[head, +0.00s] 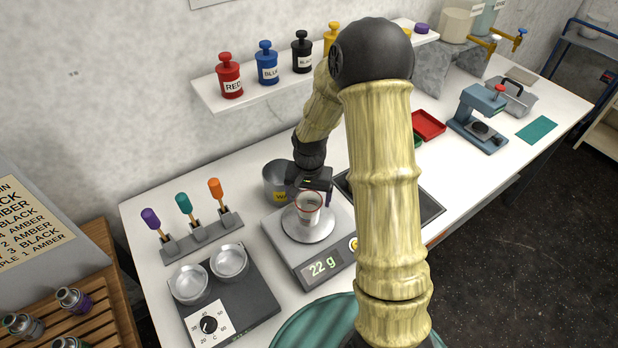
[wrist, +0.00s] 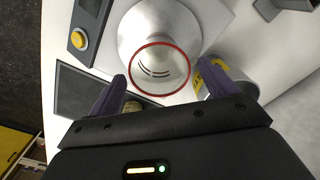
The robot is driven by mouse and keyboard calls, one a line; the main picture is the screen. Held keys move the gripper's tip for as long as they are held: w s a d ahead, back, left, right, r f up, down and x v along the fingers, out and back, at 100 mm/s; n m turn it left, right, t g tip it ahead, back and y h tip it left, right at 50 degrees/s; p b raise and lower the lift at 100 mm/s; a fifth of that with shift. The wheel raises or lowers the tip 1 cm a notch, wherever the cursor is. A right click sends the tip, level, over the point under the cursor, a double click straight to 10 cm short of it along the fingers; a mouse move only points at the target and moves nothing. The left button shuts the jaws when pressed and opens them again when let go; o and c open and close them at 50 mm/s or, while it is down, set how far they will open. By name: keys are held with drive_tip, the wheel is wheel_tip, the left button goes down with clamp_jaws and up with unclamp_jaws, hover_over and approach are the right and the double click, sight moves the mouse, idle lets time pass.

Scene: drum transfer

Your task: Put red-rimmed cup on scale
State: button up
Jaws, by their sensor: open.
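The red-rimmed cup (head: 308,203) stands upright on the round metal pan of the scale (head: 288,254). The scale's display reads 22 g. In the wrist view the cup (wrist: 160,68) shows from above with its red rim and dark marks inside; the pan of the scale (wrist: 132,36) lies under it. My gripper (head: 309,186) is just above and behind the cup in the head view. In the wrist view my gripper (wrist: 158,84) is open, with its purple fingers spread on either side of the cup's near part. I cannot tell whether a finger touches it.
A grey metal container with a yellow label (head: 274,182) stands close behind the scale. A hot plate with two metal dishes (head: 234,297) is at the front left, and a rack of coloured-handled tools (head: 203,235) is behind it. A shelf (head: 247,98) holds coloured bottles.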

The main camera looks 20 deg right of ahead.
wheel_tip(320, 180, up, 9)
drive_tip(key=b, duration=0.1)
drive_tip(key=shift+b, duration=0.4)
drive_tip(key=shift+d, duration=0.1)
drive_tip(key=s+r+n+t, duration=0.1)
drive_tip(key=s+n, duration=0.4)
drive_tip(key=s, duration=0.9)
drive_tip(key=shift+s+r+t, duration=0.15)
drive_tip(key=shift+r+t, duration=0.2)
drive_tip(key=shift+t, duration=0.45)
idle(0.7)
